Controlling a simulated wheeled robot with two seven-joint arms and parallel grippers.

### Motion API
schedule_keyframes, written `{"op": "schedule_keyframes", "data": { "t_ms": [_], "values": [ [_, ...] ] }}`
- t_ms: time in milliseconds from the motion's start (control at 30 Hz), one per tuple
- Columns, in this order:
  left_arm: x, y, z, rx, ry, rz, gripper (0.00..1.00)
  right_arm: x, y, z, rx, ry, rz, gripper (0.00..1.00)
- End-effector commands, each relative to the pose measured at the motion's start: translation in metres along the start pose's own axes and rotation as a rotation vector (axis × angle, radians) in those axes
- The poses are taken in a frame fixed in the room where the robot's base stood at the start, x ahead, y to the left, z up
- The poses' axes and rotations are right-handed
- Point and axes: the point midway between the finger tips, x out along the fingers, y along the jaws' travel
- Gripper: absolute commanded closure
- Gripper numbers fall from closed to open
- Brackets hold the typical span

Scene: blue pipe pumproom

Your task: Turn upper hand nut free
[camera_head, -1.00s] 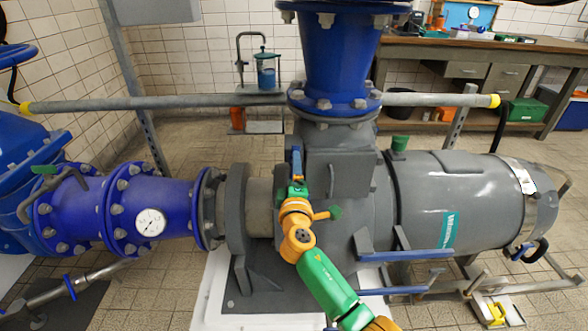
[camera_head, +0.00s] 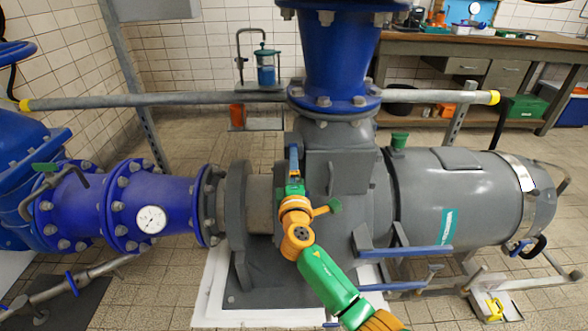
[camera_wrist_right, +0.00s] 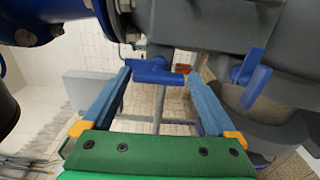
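A second blue winged piece (camera_wrist_right: 250,75) is to the right, outside the fingers, against the grey casing. I cannot tell from the view which is the upper one. In the head view my right gripper (camera_head: 295,162) is at the front of the grey pump housing (camera_head: 335,160), and its wrist hides the nut. My left gripper is not in view.
Blue flanged pipes (camera_head: 155,205) with a gauge (camera_head: 151,219) lie left of the housing, and a blue pipe (camera_head: 338,55) rises above. A grey motor (camera_head: 460,195) is at right. A grey rail (camera_head: 190,99) crosses behind. Blue-edged brackets (camera_head: 405,252) stick out right of my arm.

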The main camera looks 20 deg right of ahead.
Motion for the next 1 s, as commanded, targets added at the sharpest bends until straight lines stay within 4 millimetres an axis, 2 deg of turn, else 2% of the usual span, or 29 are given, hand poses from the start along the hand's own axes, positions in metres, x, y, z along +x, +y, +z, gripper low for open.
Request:
{"op": "schedule_keyframes", "data": {
  "t_ms": [267,500,633,1000],
  "values": [
    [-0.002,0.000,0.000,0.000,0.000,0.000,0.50,-0.004,0.001,0.000,0.002,0.001,0.001,0.00],
    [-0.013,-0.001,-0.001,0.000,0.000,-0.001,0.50,-0.051,0.002,0.000,0.003,0.001,-0.001,0.00],
    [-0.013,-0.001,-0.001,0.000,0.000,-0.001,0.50,-0.068,0.000,0.000,0.002,0.001,0.000,0.00],
    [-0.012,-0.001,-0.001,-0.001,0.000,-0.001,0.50,-0.071,0.000,0.000,0.001,0.000,0.001,0.00]
  ]
}}
